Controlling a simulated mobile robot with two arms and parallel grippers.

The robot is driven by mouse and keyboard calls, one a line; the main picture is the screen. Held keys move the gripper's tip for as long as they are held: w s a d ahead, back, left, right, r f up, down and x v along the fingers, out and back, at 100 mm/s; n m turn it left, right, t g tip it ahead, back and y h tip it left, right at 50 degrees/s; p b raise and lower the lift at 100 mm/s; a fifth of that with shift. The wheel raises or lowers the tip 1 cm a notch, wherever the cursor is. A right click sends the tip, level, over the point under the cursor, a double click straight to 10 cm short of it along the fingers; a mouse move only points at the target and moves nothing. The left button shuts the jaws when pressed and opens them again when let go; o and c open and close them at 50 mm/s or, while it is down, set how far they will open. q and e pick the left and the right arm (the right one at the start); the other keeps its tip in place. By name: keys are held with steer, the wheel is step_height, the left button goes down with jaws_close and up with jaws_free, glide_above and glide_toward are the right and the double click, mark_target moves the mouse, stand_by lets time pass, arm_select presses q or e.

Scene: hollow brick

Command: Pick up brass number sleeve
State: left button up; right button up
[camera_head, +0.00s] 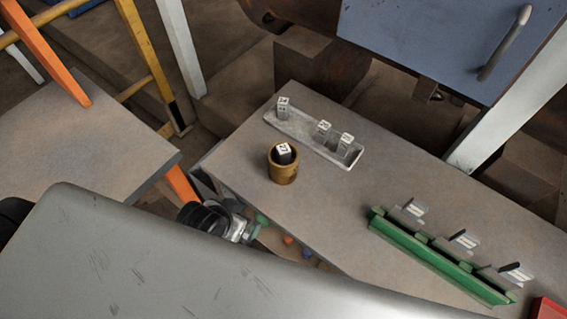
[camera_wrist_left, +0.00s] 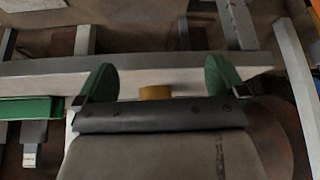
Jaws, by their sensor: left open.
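The brass number sleeve (camera_head: 283,170) is a short brown-gold cup standing upright on the grey table (camera_head: 330,225). A black piece with a white numbered top (camera_head: 284,150) stands inside it. My left gripper (camera_head: 258,227) is below and left of the sleeve in the head view, close to the table's near edge, apart from the sleeve. In the left wrist view, the green-tipped fingers (camera_wrist_left: 160,72) are spread and empty. Part of the sleeve (camera_wrist_left: 155,92) shows between them, its lower part hidden by the gripper body. My right gripper is not in view.
A pale tray (camera_head: 298,137) with several numbered pieces lies behind the sleeve. A green rack (camera_head: 430,255) with grey labelled pieces is to the right, beside a red tray edge (camera_head: 547,308). Bare table lies between sleeve and rack.

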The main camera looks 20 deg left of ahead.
mark_target(279, 158)
arm_select(q)
steer(key=w+d+r+m+t+h, duration=0.1)
steer(key=w+d+r+t+h, duration=0.25)
steer(key=w+r+t, duration=0.4)
steer(key=x, duration=0.3)
steer(key=r+p+x, duration=0.1)
steer(key=x, duration=0.1)
steer(key=shift+w+a, duration=0.1)
steer(key=shift+w, duration=0.2)
steer(key=shift+w+f, duration=0.1)
steer(key=shift+w, duration=0.15)
steer(key=p+x, duration=0.1)
steer(key=x, duration=0.3)
steer(key=shift+w+p, duration=0.3)
steer(key=shift+s, duration=0.1)
steer(key=shift+c, duration=0.8)
steer(key=c, duration=1.2)
steer(key=shift+c, duration=0.7)
